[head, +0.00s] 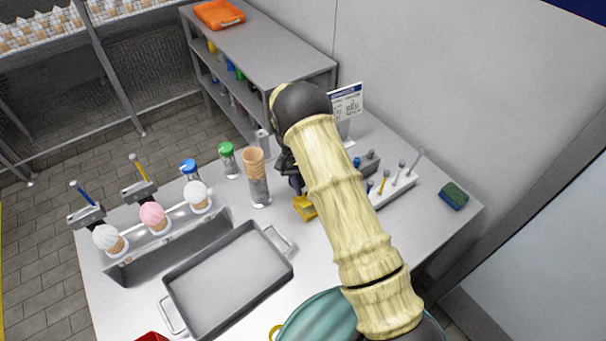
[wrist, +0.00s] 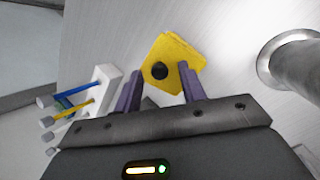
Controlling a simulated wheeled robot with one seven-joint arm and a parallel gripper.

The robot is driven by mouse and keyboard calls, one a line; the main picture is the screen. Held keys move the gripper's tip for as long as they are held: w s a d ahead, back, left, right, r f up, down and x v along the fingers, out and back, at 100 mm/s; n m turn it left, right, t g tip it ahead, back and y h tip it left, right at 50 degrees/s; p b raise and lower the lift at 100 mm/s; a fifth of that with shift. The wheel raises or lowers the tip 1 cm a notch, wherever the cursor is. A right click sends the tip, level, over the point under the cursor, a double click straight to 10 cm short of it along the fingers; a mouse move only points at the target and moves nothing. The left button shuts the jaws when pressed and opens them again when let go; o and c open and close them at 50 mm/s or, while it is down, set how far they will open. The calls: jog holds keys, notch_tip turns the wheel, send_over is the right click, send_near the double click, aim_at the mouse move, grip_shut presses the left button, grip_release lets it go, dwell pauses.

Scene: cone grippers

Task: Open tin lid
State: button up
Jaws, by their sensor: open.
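A small yellow square piece (head: 305,207) with a black round knob stands on the metal table, and it also shows in the wrist view (wrist: 178,58). It looks like the tin with its lid, but lid and body cannot be told apart. My gripper (head: 296,184) is just above it in the head view, partly hidden by my arm. In the wrist view my gripper (wrist: 160,76) has its two purple fingers apart, with the black knob between their tips as seen from the camera. Whether the fingers touch the yellow piece cannot be told.
A stack of cones in a metal holder (head: 259,190) stands close left of the gripper. A white rack with tools (head: 396,190) is to the right, with a green sponge (head: 453,196) beyond. An empty grey tray (head: 228,281) and a teal tub (head: 318,322) are nearer.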

jog(key=b+v, duration=0.2)
jog(key=v, duration=1.5)
jog(key=shift+r, duration=0.2)
jog(key=shift+c, duration=0.2)
